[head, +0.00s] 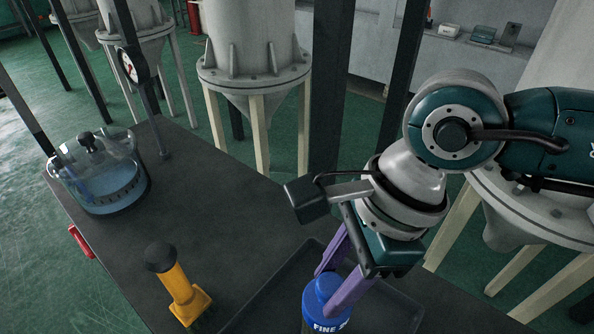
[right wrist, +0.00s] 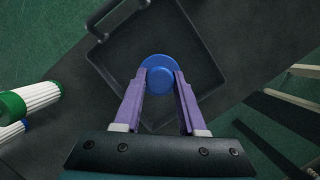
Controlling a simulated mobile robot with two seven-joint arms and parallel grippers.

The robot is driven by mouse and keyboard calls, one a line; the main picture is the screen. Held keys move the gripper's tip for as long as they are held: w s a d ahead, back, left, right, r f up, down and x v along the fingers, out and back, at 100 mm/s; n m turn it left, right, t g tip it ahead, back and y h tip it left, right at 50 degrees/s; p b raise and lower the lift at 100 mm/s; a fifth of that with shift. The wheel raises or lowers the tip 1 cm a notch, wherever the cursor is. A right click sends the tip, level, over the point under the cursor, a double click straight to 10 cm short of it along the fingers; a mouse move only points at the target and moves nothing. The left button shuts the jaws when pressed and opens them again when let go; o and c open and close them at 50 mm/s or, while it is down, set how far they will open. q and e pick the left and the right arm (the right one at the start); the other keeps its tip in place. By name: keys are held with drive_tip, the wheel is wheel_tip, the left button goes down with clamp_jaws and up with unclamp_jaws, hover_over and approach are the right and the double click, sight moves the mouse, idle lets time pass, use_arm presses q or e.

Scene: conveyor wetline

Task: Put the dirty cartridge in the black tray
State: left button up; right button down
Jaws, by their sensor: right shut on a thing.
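My right gripper (head: 325,293) is shut on a cartridge (head: 322,298) with a blue top and white lettering that starts "FINE". Its purple fingers grip the two sides of the round blue cap (right wrist: 158,75); the cartridge's lower part is cut off or hidden, so its dirt does not show. The black tray (head: 392,304) lies on the dark table behind and around the cartridge. In the right wrist view the cap overlaps the tray's floor (right wrist: 128,42). I cannot tell whether the cartridge touches the tray. My left gripper is not in view.
A yellow post with a black knob (head: 177,284) stands left of the tray. A glass vessel of bluish liquid (head: 100,185) sits at the table's left end. A white cartridge with a green cap (right wrist: 30,100) lies left in the right wrist view. The table's middle is clear.

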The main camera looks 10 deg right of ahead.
drive_tip(key=shift+f, duration=0.15)
drive_tip(key=shift+c, duration=2)
unclamp_jaws()
drive_tip(key=v, duration=1)
